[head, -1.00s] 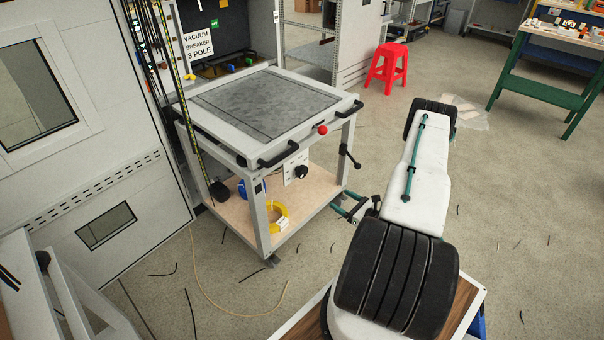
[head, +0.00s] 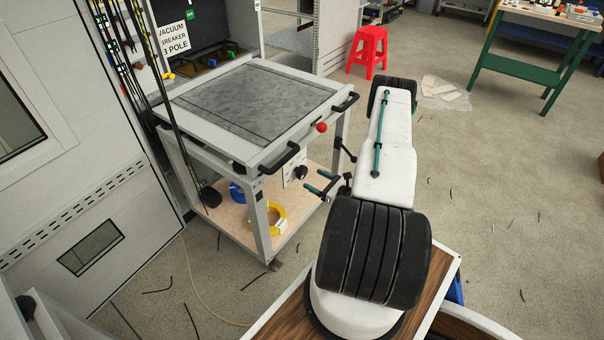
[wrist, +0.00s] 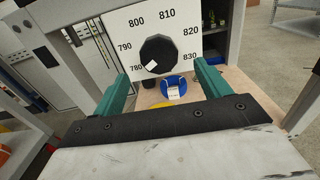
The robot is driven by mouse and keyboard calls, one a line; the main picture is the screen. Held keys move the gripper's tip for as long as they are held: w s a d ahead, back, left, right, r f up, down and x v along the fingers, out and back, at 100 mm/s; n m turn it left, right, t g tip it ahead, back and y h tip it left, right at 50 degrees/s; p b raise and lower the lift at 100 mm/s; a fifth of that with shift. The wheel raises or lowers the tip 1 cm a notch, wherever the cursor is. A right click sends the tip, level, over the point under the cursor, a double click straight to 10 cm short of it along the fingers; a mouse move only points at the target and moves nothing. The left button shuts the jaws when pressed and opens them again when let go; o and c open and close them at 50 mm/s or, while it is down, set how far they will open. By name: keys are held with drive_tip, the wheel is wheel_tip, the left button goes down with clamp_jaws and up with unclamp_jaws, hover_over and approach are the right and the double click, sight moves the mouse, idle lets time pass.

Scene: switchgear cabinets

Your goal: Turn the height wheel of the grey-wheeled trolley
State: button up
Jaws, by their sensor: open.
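The trolley (head: 262,165) stands left of my arm, with a grey top plate and a grey castor (head: 273,265) at its near corner. Its height wheel, a black faceted knob (head: 301,172), sits on a white scale plate below the top. In the wrist view the knob (wrist: 159,54) carries a small white mark, and the scale plate (wrist: 190,45) reads 780 to 830. My gripper (head: 317,182) is open, with teal fingers pointing at the plate. In the wrist view the gripper (wrist: 164,75) has the knob ahead, between and slightly above the fingertips, apparently not touching it.
A blue coil (wrist: 173,87) and a yellow coil (head: 275,218) lie on the trolley's lower shelf. Black handles (head: 280,158) and a red ball knob (head: 321,127) project from the top's front. A red stool (head: 368,50) stands behind. Open floor lies to the right.

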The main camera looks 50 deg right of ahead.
sight(304, 174)
drive_tip(key=w, duration=0.5)
drive_tip(key=shift+w+a, duration=0.25)
drive_tip(key=shift+w, duration=0.1)
drive_tip(key=c, duration=1)
